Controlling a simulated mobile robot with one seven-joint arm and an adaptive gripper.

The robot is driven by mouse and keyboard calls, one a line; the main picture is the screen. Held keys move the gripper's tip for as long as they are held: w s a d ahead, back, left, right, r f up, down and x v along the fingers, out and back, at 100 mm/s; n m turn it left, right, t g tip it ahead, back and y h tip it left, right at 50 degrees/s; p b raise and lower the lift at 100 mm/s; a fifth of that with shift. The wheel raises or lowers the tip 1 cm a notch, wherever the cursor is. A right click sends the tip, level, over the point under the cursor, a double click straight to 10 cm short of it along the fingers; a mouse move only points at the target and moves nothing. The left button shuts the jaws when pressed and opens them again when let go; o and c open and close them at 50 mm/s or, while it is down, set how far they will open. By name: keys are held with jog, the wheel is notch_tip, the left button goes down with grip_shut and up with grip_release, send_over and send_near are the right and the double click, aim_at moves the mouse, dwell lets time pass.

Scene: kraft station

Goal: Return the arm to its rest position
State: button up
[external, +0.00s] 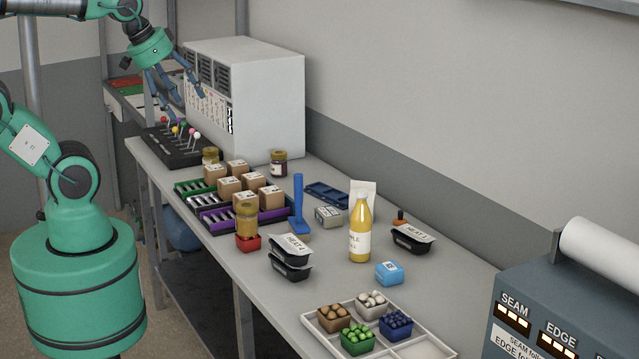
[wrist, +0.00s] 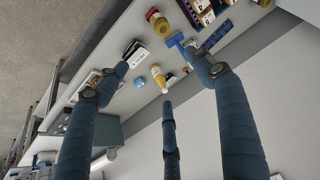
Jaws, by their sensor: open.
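My gripper (external: 178,98) is at the upper left of the external view, at the end of my green arm. It hangs in front of the white cabinet (external: 270,95) and above the black rack of colored-ball pins (external: 175,150). Its dark blue fingers point down and are spread. In the wrist view the fingers (wrist: 165,85) are wide apart with nothing held between them. Whether a fingertip touches a pin or the cabinet cannot be told.
On the grey table (external: 230,290) stand several cardboard boxes (external: 271,197) on colored racks, a blue tool (external: 298,205), black meat trays (external: 291,262), a yellow bottle (external: 360,232) and a white tray of punnets (external: 437,347). A sealing machine (external: 575,290) is at right.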

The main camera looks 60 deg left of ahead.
notch_tip(320, 180, down, 4)
jog(key=b, duration=0.2)
jog(key=shift+r+b, duration=0.2)
jog(key=shift+b, duration=0.1)
